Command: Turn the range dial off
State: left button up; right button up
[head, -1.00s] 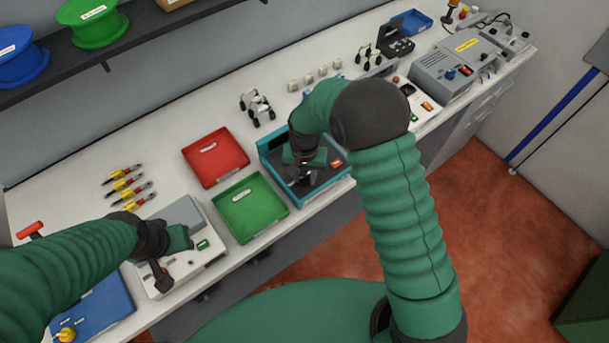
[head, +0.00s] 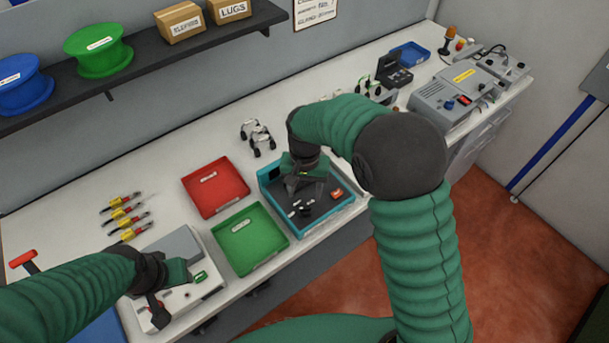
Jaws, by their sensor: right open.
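A teal-framed instrument box (head: 349,209) with a dark panel stands on the bench near its front edge. Small black knobs (head: 306,210) and an orange-red switch (head: 336,194) show on the panel; I cannot tell for sure which knob is the range dial. My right gripper (head: 298,188) is open, pointing down over the back left part of the panel, and hides that part. It appears empty and apart from the visible knobs. My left gripper (head: 184,278) is over the grey-white device (head: 205,289) at the left; its jaws are not clear.
A green tray (head: 248,240) and a red tray (head: 215,187) lie left of the box. Yellow-red hand tools (head: 125,210) lie farther left. A grey instrument (head: 442,104) stands at the back right. A shelf (head: 150,62) with spools and boxes runs above the bench.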

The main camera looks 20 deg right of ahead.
notch_tip(320, 180, up, 8)
jog(key=shift+r, duration=0.15)
dwell(0.3)
jog(key=s+d+f+n+t, duration=0.1)
jog(key=s+d+f+n, duration=0.1)
jog(key=s+f, duration=0.2)
jog(key=s+d+f+n+t+b, duration=0.1)
jog(key=s+d+f+n, duration=0.1)
jog(key=s, duration=0.9)
jog(key=shift+s+d+f+n+t, duration=0.2)
jog(key=shift+d+f+n+t, duration=0.15)
jog(key=shift+d+f, duration=0.45)
jog(key=shift+s, duration=0.1)
jog(key=shift+f, duration=0.1)
